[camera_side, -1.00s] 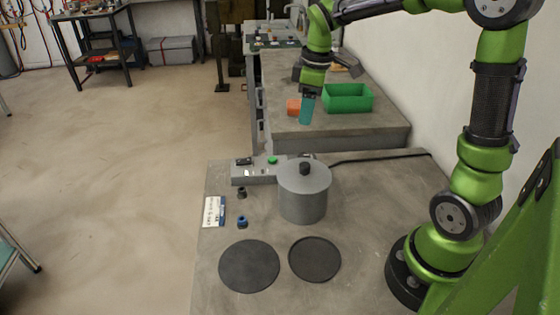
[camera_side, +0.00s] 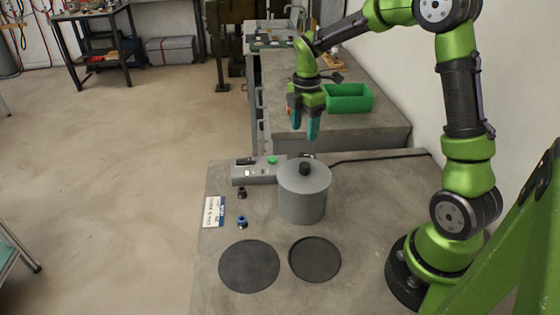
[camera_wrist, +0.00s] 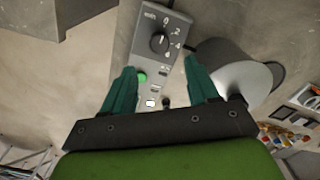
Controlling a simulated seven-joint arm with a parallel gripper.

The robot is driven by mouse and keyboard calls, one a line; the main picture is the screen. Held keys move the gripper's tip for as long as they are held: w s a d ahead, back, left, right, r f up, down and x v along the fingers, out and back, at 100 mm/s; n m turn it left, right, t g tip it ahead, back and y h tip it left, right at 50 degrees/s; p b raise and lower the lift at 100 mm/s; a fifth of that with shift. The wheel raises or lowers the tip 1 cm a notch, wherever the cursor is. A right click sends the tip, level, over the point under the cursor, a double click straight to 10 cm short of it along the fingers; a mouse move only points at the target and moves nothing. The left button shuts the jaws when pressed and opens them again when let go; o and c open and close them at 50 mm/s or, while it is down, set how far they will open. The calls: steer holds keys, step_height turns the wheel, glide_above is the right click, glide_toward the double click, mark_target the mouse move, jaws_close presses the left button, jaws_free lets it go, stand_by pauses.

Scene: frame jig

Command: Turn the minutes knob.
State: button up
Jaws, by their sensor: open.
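The minutes knob (camera_wrist: 159,42) is a round black dial with a pale pointer mark, on the grey control box near its printed numbers, in the wrist view. In the side view, the control box (camera_side: 262,174) lies at the back of the near table, and the pot partly hides its right end. My gripper (camera_side: 304,128) is open and empty above the back edge of this table, pointing down. In the wrist view, its two teal fingers (camera_wrist: 160,66) are apart, with the knob beyond them and nothing between them that they touch.
A grey lidded pot (camera_side: 304,197) stands close in front of the box. A green button (camera_wrist: 142,77) sits on the box. Two dark discs (camera_side: 249,266) lie at the front. A green bin (camera_side: 347,98) stands on the back bench. A black cable runs right from the box.

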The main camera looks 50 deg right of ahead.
step_height(320, 180, down, 8)
steer(key=shift+f, duration=0.25)
steer(key=c, duration=1)
steer(key=shift+c, duration=0.2)
